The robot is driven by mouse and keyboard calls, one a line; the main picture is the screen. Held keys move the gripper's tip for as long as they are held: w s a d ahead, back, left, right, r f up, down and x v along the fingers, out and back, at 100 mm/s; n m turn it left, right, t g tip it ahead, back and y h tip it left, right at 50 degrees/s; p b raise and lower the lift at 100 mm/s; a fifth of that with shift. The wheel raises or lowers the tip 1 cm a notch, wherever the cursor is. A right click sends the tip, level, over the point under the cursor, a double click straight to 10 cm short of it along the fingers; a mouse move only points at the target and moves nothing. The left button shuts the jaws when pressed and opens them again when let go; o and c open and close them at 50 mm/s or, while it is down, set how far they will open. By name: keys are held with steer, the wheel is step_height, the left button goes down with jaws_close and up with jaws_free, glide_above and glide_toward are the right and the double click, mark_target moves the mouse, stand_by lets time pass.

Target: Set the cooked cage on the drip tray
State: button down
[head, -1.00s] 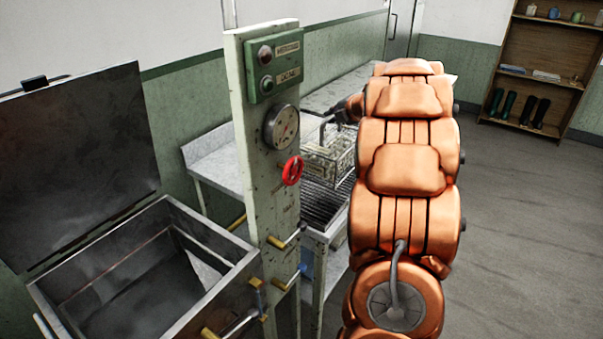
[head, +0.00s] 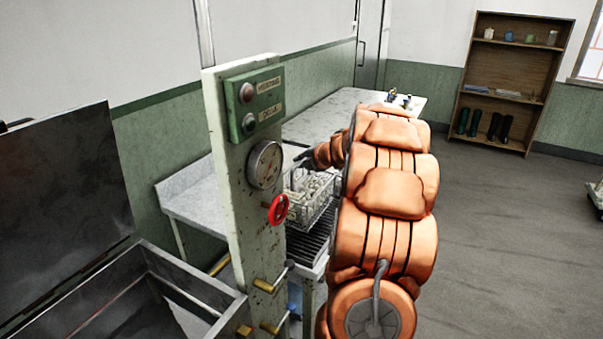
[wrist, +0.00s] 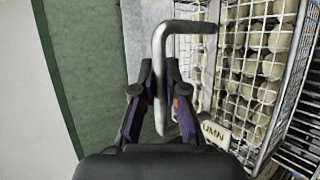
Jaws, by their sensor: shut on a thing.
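The cooked cage (head: 318,192) is a wire basket full of pale cocoons. In the head view it is at the slatted drip tray (head: 313,246), behind the gauge post. I cannot tell whether it rests on the slats or hangs just above them. In the wrist view the cage (wrist: 255,75) fills the right side, with a tag lettered "UMN" on its near side. My gripper (wrist: 163,92) is shut on the cage's bent metal handle (wrist: 163,45). Dark slats of the tray (wrist: 303,150) show at the lower right. In the head view my arm hides part of the cage and tray.
A post (head: 235,200) with a gauge and red valve wheel (head: 278,209) stands close in front of the cage. An open metal basin (head: 180,300) is at the lower left. A grey counter (head: 335,112) runs along the wall. A shelf (head: 512,85) stands at the back right; floor there is clear.

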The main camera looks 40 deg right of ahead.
mark_target(303, 182)
steer(key=shift+f, duration=1.75)
steer(key=c, duration=1.2)
jaws_free()
steer(key=shift+f, duration=0.1)
steer(key=shift+r, duration=0.2)
steer(key=shift+s, duration=0.25)
steer(key=b+v, duration=0.2)
steer(key=v, duration=0.9)
steer(key=shift+s, duration=0.2)
steer(key=shift+a+r, duration=0.1)
steer(key=shift+a, duration=0.15)
